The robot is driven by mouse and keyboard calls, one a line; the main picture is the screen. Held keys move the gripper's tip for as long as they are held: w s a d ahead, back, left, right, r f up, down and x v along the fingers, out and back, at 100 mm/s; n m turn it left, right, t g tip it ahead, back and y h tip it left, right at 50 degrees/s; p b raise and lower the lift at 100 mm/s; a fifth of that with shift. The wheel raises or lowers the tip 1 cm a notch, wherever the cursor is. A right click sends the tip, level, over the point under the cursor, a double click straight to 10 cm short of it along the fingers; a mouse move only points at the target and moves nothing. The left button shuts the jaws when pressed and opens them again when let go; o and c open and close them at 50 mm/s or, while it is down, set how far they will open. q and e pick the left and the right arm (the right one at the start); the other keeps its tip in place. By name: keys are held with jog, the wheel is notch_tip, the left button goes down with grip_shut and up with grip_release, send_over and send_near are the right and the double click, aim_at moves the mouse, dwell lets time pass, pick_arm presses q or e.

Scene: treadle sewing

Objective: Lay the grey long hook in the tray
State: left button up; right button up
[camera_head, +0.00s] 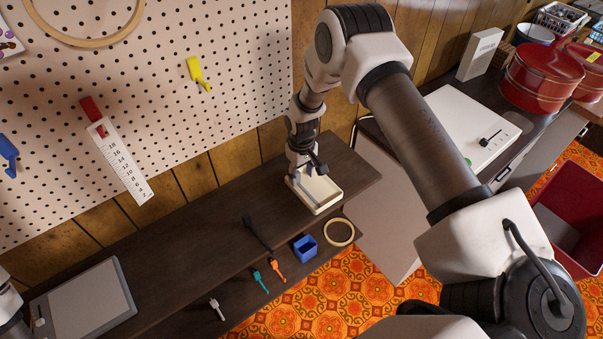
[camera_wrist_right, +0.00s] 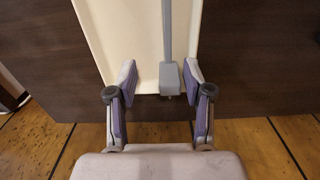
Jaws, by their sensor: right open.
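The cream tray (camera_head: 327,206) sits on the dark shelf under the pegboard, and it also fills the upper part of the right wrist view (camera_wrist_right: 117,35). The grey long hook (camera_wrist_right: 168,30) appears inside the tray's outline, its thin shaft running lengthwise and its thicker block end near the tray's close wall. My right gripper (camera_wrist_right: 156,82) is open, its two fingers on either side of the block end with gaps visible. In the head view the right gripper (camera_head: 311,168) is over the tray's back side and partly hides its inside. My left gripper is not visible.
A black tool (camera_head: 257,232) lies left of the tray. Yellow (camera_head: 199,73) and blue hooks hang on the pegboard.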

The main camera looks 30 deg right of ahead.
notch_tip(320, 180, up, 12)
dwell(0.3)
dwell(0.3)
